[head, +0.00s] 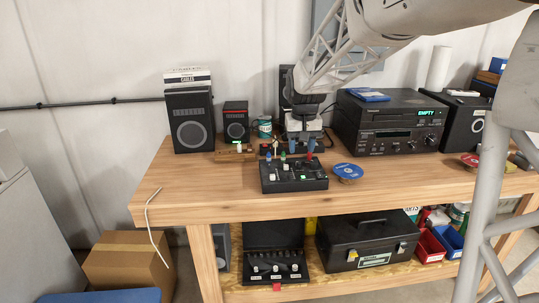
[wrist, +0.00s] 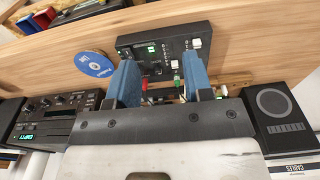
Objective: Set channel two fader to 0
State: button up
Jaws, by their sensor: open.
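The black mixer (head: 293,176) sits on the wooden bench near its front edge, with small white caps and a lit green spot on its top face. It also shows upside down in the wrist view (wrist: 180,52). I cannot read which fader is channel two or its scale. My gripper (head: 305,148) has blue fingers and hangs over the mixer's back edge. In the wrist view my gripper (wrist: 160,72) is open and empty, with a red knob (wrist: 145,86) and a green knob (wrist: 176,82) showing between the fingers. Contact with the mixer cannot be told.
A blue disc (head: 347,171) lies right of the mixer. A black deck (head: 388,123) reading "EMPTY" stands behind it to the right. Two speakers (head: 190,124) (head: 236,125) stand at the left.

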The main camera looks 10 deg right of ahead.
send_over(286, 167)
jog(key=shift+g, duration=0.4)
jog(key=f, duration=0.6)
jog(key=w+f, duration=0.1)
jog(key=f, duration=0.2)
jog(key=shift+f, duration=0.35)
jog(key=shift+f, duration=0.1)
jog(key=shift+s+f, duration=0.1)
jog(key=shift+f, duration=3.7)
grip_shut()
